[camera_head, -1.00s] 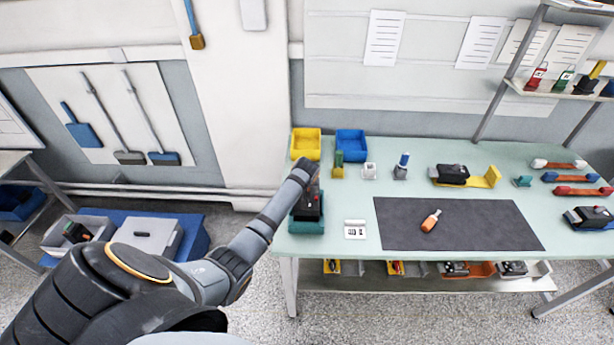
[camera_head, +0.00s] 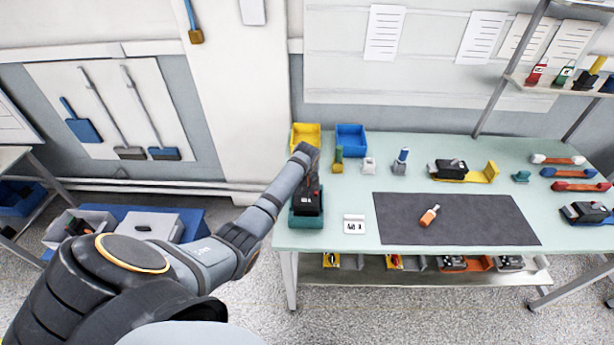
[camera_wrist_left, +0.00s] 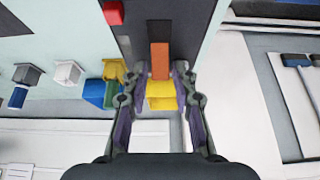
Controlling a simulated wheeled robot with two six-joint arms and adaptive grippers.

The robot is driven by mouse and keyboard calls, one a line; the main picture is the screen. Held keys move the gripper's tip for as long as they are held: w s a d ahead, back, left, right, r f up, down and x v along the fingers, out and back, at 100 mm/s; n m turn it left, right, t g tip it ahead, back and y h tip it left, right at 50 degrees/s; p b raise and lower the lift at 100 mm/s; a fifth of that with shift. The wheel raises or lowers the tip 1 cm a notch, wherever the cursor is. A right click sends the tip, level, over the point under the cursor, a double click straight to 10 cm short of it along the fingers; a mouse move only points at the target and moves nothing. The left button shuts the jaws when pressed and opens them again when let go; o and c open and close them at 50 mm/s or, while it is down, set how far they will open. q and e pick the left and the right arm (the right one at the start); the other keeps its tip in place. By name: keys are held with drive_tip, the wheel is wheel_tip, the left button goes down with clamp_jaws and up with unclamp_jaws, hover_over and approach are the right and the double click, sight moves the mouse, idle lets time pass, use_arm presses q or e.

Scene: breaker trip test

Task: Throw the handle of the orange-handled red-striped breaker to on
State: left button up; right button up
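A dark breaker (camera_head: 307,204) stands in a teal base at the left end of the bench. In the left wrist view its dark body (camera_wrist_left: 190,22) carries a red button and an orange handle (camera_wrist_left: 160,60) that points down the picture. A red stripe cannot be made out clearly. My left gripper (camera_wrist_left: 160,88) is open, with its two fingers apart on either side of the handle's line. The handle's end shows near the fingertips; contact cannot be told. In the head view my left wrist covers the handle area. My right gripper is not in view.
A yellow bin (camera_head: 306,135) and a blue bin (camera_head: 351,138) stand behind the breaker. A white card (camera_head: 354,225) is to its right. A dark mat (camera_head: 480,220) holds an orange-handled tool (camera_head: 429,217). Another black breaker (camera_head: 452,167) sits on a yellow base.

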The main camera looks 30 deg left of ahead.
use_arm(q)
drive_tip(key=shift+o, duration=0.6)
drive_tip(key=v, duration=1.2)
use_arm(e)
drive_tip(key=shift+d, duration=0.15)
use_arm(q)
drive_tip(key=shift+w, duration=0.1)
